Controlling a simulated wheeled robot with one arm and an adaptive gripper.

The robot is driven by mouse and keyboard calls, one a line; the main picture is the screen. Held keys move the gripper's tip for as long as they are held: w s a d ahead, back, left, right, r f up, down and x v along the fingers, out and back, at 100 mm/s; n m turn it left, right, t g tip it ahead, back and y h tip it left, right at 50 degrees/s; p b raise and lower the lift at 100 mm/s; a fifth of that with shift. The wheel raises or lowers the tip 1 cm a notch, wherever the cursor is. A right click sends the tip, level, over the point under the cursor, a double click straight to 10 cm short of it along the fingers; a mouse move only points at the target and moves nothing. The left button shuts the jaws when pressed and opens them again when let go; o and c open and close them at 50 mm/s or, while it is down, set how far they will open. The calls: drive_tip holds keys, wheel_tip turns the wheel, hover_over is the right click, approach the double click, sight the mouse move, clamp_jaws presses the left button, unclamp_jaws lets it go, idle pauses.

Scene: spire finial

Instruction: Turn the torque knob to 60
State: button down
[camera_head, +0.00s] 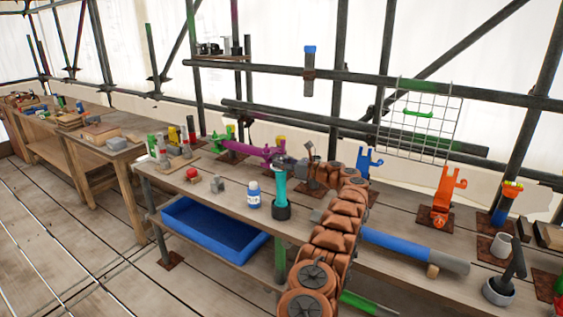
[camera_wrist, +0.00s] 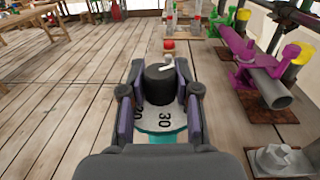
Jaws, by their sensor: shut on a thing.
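The torque knob (camera_wrist: 159,86) is a dark round knob with a white pointer on its far side. It sits on a white dial (camera_wrist: 150,118) whose printed numbers include a 30 near the right finger. The pointer faces away from me, and the numbers at its tip are hidden.
A white and blue bottle (camera_head: 254,195) stands just left of the post. A red button (camera_head: 192,173) and grey block (camera_head: 218,186) are farther left. A blue bin (camera_head: 213,230) is on the lower shelf.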

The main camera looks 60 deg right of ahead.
drive_tip(key=shift+r, duration=0.1)
idle(0.3)
drive_tip(key=c, duration=0.8)
unclamp_jaws()
drive_tip(key=shift+s, duration=0.1)
drive_tip(key=s+d, duration=0.1)
drive_tip(key=s, duration=1)
drive_tip(key=shift+s+d, duration=0.2)
drive_tip(key=shift+s, duration=0.15)
